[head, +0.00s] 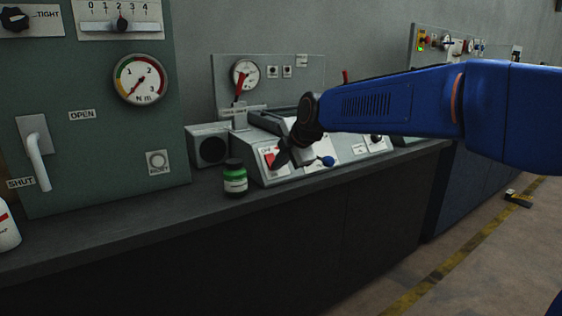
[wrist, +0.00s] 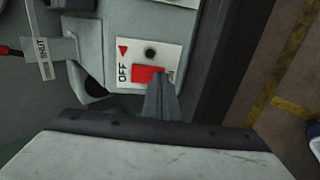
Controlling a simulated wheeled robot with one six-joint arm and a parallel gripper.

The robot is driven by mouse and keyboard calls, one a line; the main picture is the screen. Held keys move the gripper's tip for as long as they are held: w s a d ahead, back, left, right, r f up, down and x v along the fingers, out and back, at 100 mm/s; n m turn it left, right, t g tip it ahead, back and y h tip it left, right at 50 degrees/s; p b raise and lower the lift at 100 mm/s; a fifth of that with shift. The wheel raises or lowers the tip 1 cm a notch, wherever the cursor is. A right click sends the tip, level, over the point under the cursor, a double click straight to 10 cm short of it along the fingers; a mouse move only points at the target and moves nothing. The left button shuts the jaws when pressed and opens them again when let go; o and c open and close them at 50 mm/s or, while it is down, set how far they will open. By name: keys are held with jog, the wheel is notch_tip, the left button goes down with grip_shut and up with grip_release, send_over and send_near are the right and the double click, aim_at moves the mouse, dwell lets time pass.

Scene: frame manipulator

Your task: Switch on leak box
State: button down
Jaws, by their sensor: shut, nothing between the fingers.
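A grey sloped-front box (head: 325,170) stands on the bench, and I take it to be the leak box. Its white switch plate holds a red switch (head: 270,160), which also shows in the wrist view (wrist: 147,74). There, OFF is printed left of the switch, and a small dark round part (wrist: 150,53) sits above it. The lettering at the right end is mostly hidden by my fingers. My gripper (head: 281,160) is shut and empty, its fingertips (wrist: 161,76) over the right end of the red switch. I cannot tell whether they touch it.
A dark bottle with a green band (head: 235,178) stands just left of the box, near the bench edge. A grey speaker-like box (head: 208,146) is behind it. A blue-knobbed lever (head: 327,161) sticks out right of the switch. A green gauge panel (head: 100,130) stands at left.

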jog(key=shift+f, duration=0.1)
jog(key=shift+w+a+f, duration=0.1)
jog(key=shift+f, duration=0.1)
jog(key=shift+r, duration=0.1)
jog(key=shift+r, duration=0.7)
dwell(0.3)
